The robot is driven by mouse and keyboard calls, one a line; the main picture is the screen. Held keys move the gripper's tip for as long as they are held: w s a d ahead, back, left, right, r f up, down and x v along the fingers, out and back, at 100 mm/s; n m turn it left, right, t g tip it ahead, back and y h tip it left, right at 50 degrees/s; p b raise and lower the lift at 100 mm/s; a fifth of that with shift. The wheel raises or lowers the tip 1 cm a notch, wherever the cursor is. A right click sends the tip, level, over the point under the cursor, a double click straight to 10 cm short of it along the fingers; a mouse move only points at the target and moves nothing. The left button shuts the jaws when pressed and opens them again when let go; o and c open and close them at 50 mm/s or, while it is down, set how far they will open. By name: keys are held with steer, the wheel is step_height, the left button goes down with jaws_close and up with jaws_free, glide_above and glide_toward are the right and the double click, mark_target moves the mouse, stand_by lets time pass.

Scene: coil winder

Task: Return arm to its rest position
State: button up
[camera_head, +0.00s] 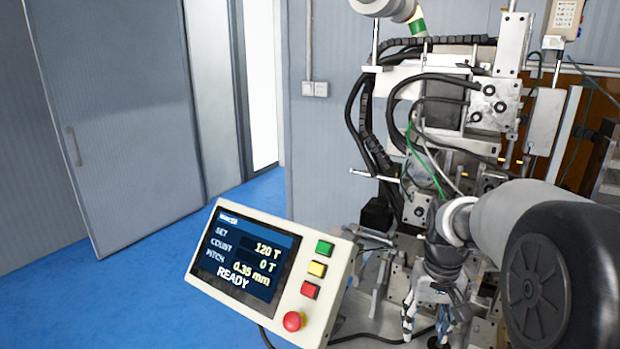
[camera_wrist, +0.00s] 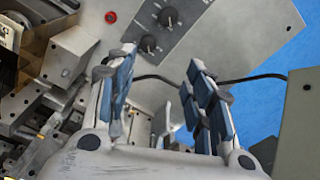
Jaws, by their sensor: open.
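My gripper (camera_head: 426,318) hangs below my arm at the lower right of the head view, in front of the coil winder (camera_head: 440,120). In the wrist view my gripper (camera_wrist: 160,105) has its two blue-padded fingers apart, with nothing held between them. Beyond the fingers lies a grey panel (camera_wrist: 195,45) with two black knobs and a red button. My arm covers part of the winder's lower right side.
A control box (camera_head: 330,290) stands left of my gripper; its screen reads READY, set 120 T, count 0 T. It has green, yellow and red buttons and a red knob. A black cable (camera_wrist: 262,77) runs behind the fingers. Blue floor (camera_head: 130,290) is open at left.

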steer(key=s+a+r+n+t+b, duration=0.1)
steer(key=s+a+r, duration=0.2)
steer(key=s+a, duration=0.15)
steer(key=s+a+r+t+b, duration=0.1)
steer(key=s+a+r, duration=0.2)
steer(key=s, duration=0.3)
steer(key=s+a+f+t, duration=0.1)
steer(key=s+a, duration=0.1)
steer(key=s, duration=0.4)
steer(key=s+a+f+n+t+b, duration=0.1)
steer(key=s+a, duration=0.1)
steer(key=s, duration=0.5)
steer(key=shift+f+b, duration=0.25)
steer(key=shift+b, duration=0.05)
steer(key=shift+w, duration=0.1)
steer(key=shift+c, duration=0.4)
